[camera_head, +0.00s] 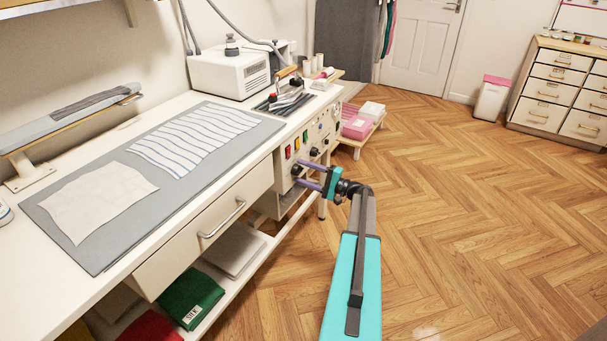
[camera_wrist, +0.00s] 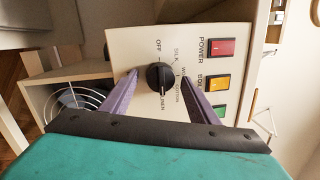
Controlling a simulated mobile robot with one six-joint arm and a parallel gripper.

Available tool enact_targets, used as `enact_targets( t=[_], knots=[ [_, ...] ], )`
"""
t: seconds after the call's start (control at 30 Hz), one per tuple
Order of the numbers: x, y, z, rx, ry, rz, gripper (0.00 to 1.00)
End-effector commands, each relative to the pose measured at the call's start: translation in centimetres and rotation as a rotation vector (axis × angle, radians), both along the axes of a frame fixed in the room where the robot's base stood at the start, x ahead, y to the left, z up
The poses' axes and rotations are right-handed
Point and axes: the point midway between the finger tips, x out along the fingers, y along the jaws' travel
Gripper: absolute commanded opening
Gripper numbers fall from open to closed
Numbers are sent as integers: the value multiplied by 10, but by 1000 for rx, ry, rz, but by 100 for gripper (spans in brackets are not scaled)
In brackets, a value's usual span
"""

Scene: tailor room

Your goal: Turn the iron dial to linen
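The iron dial (camera_wrist: 159,77) is a round black knob on a cream control panel (camera_wrist: 126,42). Labels OFF, SILK, WOOL, COTTON and LINEN curve around it; I cannot clearly tell which its pointer marks. In the wrist view, the purple fingers of my gripper (camera_wrist: 158,75) are open, one on each side of the knob, with small gaps visible. In the head view, my gripper (camera_head: 299,172) reaches the panel at the table's front, partly hiding the dial (camera_head: 297,170). The iron (camera_head: 296,82) rests on a dark rack on the table.
Red (camera_wrist: 221,47), amber (camera_wrist: 217,82) and green (camera_wrist: 219,110) buttons sit right of the dial in the wrist view. A drawer handle (camera_head: 222,220) sticks out left of the panel. The wooden floor (camera_head: 470,220) at right is clear.

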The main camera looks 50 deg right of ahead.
Motion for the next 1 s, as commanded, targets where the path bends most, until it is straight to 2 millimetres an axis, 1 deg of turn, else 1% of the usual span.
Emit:
enact_targets(
  t=[0.27, 0.47, 0.67, 1.0],
  knots=[
    [-1, 0, 0, -1, 0, 0, 55],
    [-9, -4, -1, -1, 0, -2, 55],
    [-32, -12, -3, -1, -1, -2, 55],
    [-84, -29, -9, -1, 0, -3, 55]
  ],
)
